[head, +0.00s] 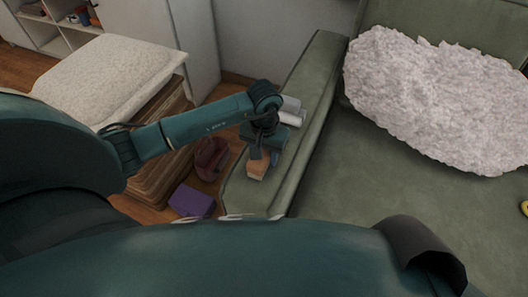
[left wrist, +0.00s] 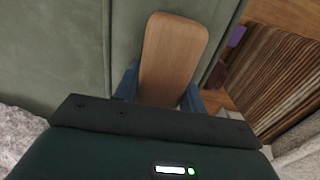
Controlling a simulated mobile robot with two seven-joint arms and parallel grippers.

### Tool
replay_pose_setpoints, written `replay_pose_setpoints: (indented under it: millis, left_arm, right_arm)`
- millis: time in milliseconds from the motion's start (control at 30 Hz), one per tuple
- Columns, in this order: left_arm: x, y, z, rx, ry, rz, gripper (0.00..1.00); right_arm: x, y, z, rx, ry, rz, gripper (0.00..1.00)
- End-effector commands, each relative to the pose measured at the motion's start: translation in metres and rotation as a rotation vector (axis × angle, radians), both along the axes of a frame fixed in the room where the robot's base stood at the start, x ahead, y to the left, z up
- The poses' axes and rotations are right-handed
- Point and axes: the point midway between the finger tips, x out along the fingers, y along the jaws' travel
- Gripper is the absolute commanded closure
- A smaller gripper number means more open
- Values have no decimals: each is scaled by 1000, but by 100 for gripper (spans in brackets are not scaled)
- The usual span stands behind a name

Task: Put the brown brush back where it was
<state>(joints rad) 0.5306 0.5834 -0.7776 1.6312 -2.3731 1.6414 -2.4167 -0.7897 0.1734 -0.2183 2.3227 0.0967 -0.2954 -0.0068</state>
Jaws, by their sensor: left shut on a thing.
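The brown brush (head: 258,166) is in my left gripper (head: 266,157), over the arm of the green sofa in the head view. In the left wrist view the brush (left wrist: 173,55) shows as a flat, rounded wooden back between the two blue fingers of the left gripper (left wrist: 160,88), which are shut on it. The green sofa arm (head: 306,103) lies under and around it. I cannot tell whether the brush touches the sofa arm. My right gripper is not in view.
A white fluffy cushion (head: 435,98) lies on the sofa seat (head: 350,180) to the right. A purple box (head: 192,202) and a dark red object (head: 211,158) are on the floor left of the sofa arm. A cream cushion (head: 105,75) tops a brown stack.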

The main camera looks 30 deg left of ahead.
Motion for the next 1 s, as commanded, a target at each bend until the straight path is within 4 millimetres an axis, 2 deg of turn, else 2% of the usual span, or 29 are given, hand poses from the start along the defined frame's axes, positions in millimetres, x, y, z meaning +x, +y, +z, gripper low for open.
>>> replay_pose_setpoints:
  millis: [33, 300, 633, 767, 1000]
  left_arm:
    - [0, 0, -2, 0, -1, 0, 58]
    - [0, 0, -1, 0, 0, 0, 38]
    - [0, 0, 5, 0, 1, 0, 38]
    - [2, 1, 25, 2, -6, -1, 38]
    - [1, 1, 79, 3, -6, 0, 38]
  right_arm:
    - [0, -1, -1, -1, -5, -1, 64]
    - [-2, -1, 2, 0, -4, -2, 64]
    - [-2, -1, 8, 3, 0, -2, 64]
    - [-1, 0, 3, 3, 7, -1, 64]
    - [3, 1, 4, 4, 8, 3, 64]
